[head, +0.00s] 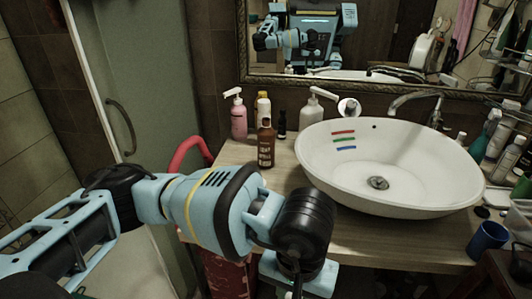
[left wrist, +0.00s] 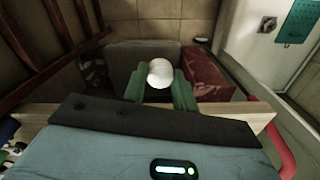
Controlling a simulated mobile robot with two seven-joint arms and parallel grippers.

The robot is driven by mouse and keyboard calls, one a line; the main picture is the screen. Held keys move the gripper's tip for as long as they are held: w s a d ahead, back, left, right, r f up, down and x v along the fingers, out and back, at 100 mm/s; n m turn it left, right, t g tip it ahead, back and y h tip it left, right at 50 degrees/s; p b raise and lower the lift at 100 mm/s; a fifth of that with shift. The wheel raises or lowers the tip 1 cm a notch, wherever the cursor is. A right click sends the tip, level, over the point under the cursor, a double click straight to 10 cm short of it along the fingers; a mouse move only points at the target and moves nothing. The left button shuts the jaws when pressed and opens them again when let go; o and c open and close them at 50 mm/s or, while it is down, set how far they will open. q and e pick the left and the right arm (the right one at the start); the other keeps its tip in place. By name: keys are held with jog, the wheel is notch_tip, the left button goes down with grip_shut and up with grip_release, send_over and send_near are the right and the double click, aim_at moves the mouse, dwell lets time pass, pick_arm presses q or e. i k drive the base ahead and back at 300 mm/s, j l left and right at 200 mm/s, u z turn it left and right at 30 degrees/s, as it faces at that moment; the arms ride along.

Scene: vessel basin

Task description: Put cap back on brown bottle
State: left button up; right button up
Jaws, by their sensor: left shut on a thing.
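The brown bottle (head: 265,145) stands upright on the wooden counter, left of the basin, in the head view. Its top is too small to make out clearly. In the left wrist view, my left gripper (left wrist: 159,82) has its green fingers shut on a white round thing, which looks like the cap (left wrist: 160,72). In the head view my left arm reaches across the front of the counter, and the gripper's body is low at the bottom edge, nearer than the bottle and apart from it. Its fingers are hidden there. My right gripper is not in view.
A pink pump bottle (head: 238,117), a yellowish bottle (head: 262,105), a small dark bottle (head: 282,125) and a white pump bottle (head: 312,112) stand close around the brown bottle. The white basin (head: 440,175) fills the right. A blue cup (head: 487,242) stands at front right.

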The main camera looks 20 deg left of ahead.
aim_at(265, 135)
jog(key=u, duration=1.75)
jog(key=i, duration=0.5)
jog(key=k+j+u, duration=0.15)
jog(key=j+u, duration=0.15)
jog(key=j, duration=0.15)
jog(key=i+l+z, duration=0.15)
jog(key=l+z, duration=0.1)
jog(key=l, duration=0.15)
jog(key=i+l, duration=0.2)
